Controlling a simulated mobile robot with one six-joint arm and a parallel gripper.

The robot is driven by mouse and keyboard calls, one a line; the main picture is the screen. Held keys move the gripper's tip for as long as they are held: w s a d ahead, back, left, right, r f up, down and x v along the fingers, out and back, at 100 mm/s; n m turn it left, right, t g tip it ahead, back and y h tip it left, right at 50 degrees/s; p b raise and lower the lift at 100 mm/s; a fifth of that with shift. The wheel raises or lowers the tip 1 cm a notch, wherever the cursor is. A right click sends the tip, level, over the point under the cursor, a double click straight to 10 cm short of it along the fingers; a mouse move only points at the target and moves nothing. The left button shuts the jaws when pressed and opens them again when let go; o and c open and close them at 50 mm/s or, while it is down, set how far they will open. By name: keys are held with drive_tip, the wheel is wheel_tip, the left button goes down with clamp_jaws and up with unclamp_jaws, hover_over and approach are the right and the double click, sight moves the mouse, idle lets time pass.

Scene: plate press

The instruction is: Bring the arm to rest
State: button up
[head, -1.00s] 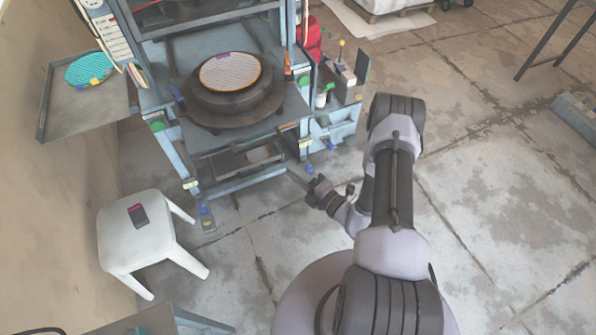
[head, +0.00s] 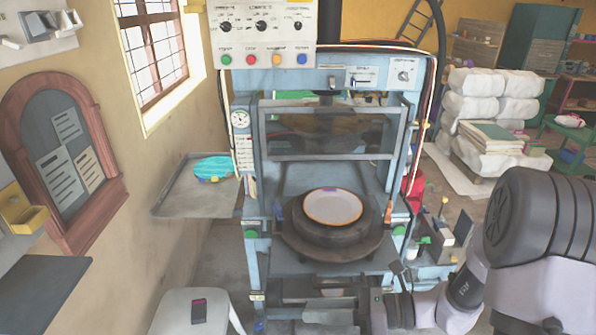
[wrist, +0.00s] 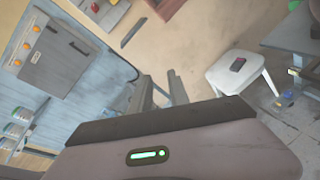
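My arm (head: 540,225) is folded at the right of the head view, with its wrist end in front of the press's lower right side. My gripper (wrist: 161,88) shows in the wrist view as two grey fingers with a gap between them and nothing held. In the head view its fingers are small and hard to make out. The blue press (head: 333,90) stands ahead. A plate with an orange rim (head: 333,206) lies on the dark round platen (head: 310,245) inside it.
A white stool (head: 180,312) with a dark phone-like object (head: 199,310) stands at lower left; the stool also shows in the wrist view (wrist: 255,72). A control panel (head: 262,40) hangs above the press. White sacks (head: 475,110) are stacked behind at right.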

drive_tip(key=s+r+n+g+h, duration=0.2)
drive_tip(key=s+r+n+h, duration=0.3)
drive_tip(key=s+n+h, duration=0.65)
drive_tip(key=s+d+r+n+t+h+b, duration=0.1)
drive_tip(key=d+r+n+t, duration=0.4)
drive_tip(key=n, duration=0.5)
drive_tip(key=shift+s+r+h, duration=0.15)
drive_tip(key=shift+r+h, duration=0.25)
drive_tip(key=shift+h, duration=0.05)
